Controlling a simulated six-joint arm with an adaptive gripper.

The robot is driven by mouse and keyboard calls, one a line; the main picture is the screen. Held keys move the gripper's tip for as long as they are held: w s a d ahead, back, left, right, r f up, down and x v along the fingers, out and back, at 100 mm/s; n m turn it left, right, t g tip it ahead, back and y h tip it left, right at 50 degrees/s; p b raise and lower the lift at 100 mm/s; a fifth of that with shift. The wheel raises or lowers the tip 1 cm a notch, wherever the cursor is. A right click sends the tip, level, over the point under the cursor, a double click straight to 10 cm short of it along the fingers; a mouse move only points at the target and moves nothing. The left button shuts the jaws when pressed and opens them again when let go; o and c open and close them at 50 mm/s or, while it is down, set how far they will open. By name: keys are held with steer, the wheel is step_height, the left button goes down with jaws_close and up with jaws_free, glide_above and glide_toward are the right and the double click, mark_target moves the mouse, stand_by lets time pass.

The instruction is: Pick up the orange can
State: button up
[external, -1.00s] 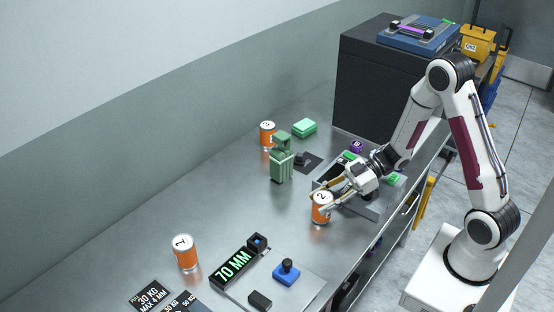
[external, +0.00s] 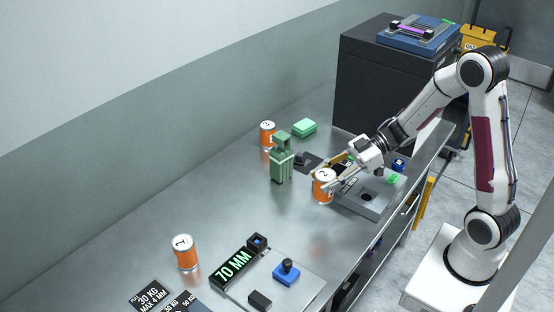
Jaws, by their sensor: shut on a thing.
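An orange can labelled 2 (external: 322,191) is between the fingers of my gripper (external: 333,173), near the left edge of a grey device. My gripper is shut on this can, which is upright and looks slightly raised above the steel table. A second orange can labelled 1 (external: 185,253) stands upright at the front left. A third orange can (external: 267,134) stands at the back, near the wall.
The grey device (external: 374,203) is right beside the held can. The middle left of the table (external: 235,215) is clear.

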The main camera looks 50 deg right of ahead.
steer(key=shift+r, duration=0.5)
stand_by(0.5)
steer(key=shift+s+a+f, duration=0.1)
steer(key=shift+a, duration=0.35)
steer(key=w+a+f+n+g+y, duration=0.15)
steer(key=w+a, duration=0.25)
steer(key=a, duration=0.5)
steer(key=w+a+f+n+g, duration=0.2)
steer(key=w+a, duration=0.3)
steer(key=a, duration=0.3)
steer(key=w+a+r+m+t, duration=0.2)
steer(key=w+a+r, duration=0.2)
steer(key=w, duration=0.7)
steer(key=shift+a+h, duration=0.35)
steer(key=shift+a, duration=0.7)
